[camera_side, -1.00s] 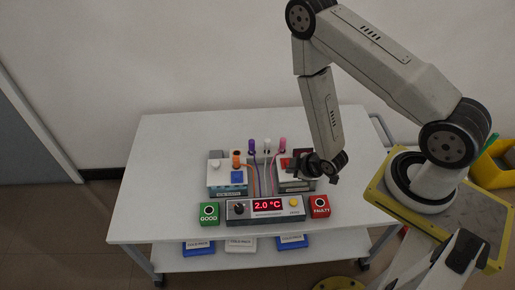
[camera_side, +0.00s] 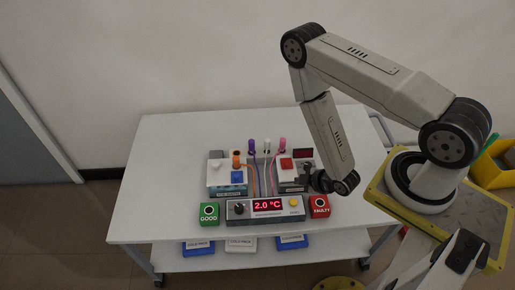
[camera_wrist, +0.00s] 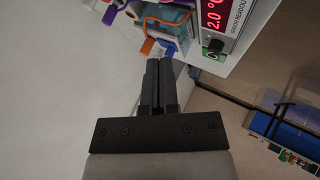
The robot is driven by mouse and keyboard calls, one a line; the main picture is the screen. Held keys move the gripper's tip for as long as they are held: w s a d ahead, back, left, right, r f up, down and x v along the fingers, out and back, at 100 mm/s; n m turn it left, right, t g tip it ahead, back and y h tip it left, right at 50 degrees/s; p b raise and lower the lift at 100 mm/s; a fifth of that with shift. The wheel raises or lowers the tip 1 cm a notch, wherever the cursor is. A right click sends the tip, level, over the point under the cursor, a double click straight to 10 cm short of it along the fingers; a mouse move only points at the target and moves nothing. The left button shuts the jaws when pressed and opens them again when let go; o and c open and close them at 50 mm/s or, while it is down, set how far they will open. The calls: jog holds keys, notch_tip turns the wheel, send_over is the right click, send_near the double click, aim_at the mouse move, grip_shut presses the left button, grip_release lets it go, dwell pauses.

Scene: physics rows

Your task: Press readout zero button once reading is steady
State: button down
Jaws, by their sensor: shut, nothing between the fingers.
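The readout box (camera_side: 266,213) stands at the front of the white table, its red display (camera_side: 267,205) showing 2.0 °C. A round yellow button (camera_side: 293,202) sits on its right end and a black knob (camera_side: 239,208) on its left. The wrist view shows the display (camera_wrist: 214,14) and the knob (camera_wrist: 215,46) at the top edge; the yellow button is out of that view. My gripper (camera_side: 312,181) is above the table, behind and right of the yellow button, apart from it. In the wrist view its fingers (camera_wrist: 160,64) are together and empty.
A green GOOD button box (camera_side: 208,214) and a red FAULTY box (camera_side: 319,206) flank the readout.

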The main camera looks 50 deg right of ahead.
aim_at(296, 202)
jog(key=shift+f, duration=0.1)
jog(key=shift+f, duration=4.3)
jog(key=shift+f, duration=0.8)
jog(key=shift+r, duration=0.8)
jog(key=shift+r, duration=0.15)
jog(key=shift+r, duration=2.35)
jog(key=shift+w, duration=0.1)
